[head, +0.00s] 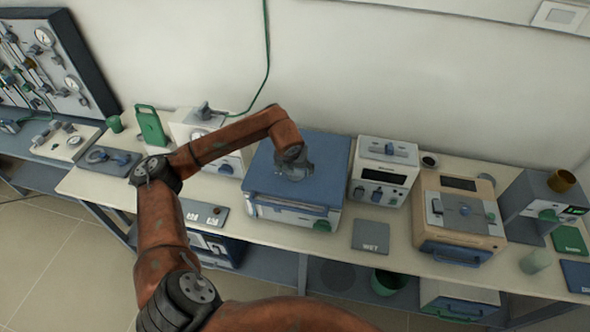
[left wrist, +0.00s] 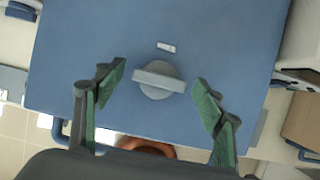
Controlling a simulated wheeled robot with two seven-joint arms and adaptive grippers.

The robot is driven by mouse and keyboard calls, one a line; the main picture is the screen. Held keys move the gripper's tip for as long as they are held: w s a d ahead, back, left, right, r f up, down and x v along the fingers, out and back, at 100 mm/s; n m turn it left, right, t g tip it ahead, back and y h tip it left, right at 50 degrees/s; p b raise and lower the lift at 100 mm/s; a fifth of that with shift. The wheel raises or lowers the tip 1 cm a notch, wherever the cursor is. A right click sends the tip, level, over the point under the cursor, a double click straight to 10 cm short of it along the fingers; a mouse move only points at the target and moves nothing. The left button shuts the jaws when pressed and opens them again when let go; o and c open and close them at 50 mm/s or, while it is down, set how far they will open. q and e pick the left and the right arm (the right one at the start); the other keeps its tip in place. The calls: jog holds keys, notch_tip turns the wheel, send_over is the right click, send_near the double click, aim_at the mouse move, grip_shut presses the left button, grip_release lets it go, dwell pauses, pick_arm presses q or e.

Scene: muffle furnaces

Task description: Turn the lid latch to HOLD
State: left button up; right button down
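The lid latch (left wrist: 159,79) is a grey round knob with a raised bar, set on a blue lid (left wrist: 80,40). In the left wrist view its bar lies nearly left to right, tilted slightly down to the right. A small pale label (left wrist: 166,47) sits just beyond it; its text is unreadable. My left gripper (left wrist: 163,85) is open, with green-padded fingers on either side of the latch and gaps on both sides. In the head view the left gripper (head: 293,165) is over the blue-lidded box (head: 268,212) and hides the latch. My right gripper is not in view.
On the bench (head: 395,245), a white instrument with a dark display (head: 383,175) and a tan furnace (head: 455,235) stand right of the box. A grey plate marked WET (head: 370,236) lies in front. A white device (head: 195,128) stands at left.

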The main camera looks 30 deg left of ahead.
pick_arm(q)
jog(key=shift+s+r, duration=0.1)
jog(key=v, duration=1.1)
jog(key=shift+r, duration=0.4)
jog(key=shift+s, duration=0.15)
